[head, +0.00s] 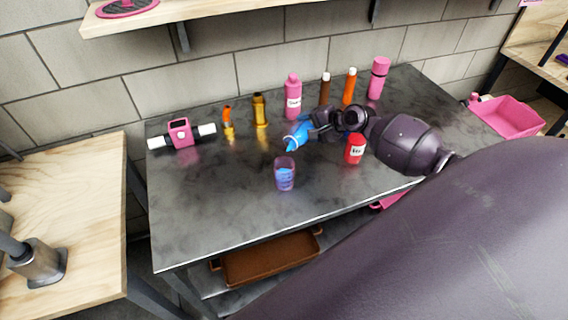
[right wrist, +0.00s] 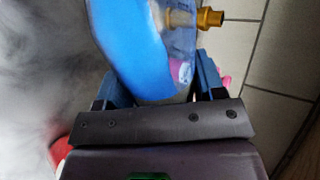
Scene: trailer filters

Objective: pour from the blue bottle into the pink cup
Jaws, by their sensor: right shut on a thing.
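The blue bottle (head: 299,133) is held tilted over the table, its mouth pointing down and left, just above the pink cup (head: 285,164). My right gripper (head: 313,124) is shut on the bottle. In the right wrist view the blue bottle (right wrist: 135,45) lies between the two fingers of my right gripper (right wrist: 158,85). The cup is see-through and upright on the dark table, with blue liquid inside. I cannot make out a stream between the bottle and the cup. My left gripper is not in view.
A red jar (head: 355,150) stands close under my right arm. A pink bottle (head: 293,98), an amber bottle (head: 259,111), an orange bottle (head: 349,87) and a pink flask (head: 378,79) stand behind. The front left of the dark table (head: 215,215) is clear.

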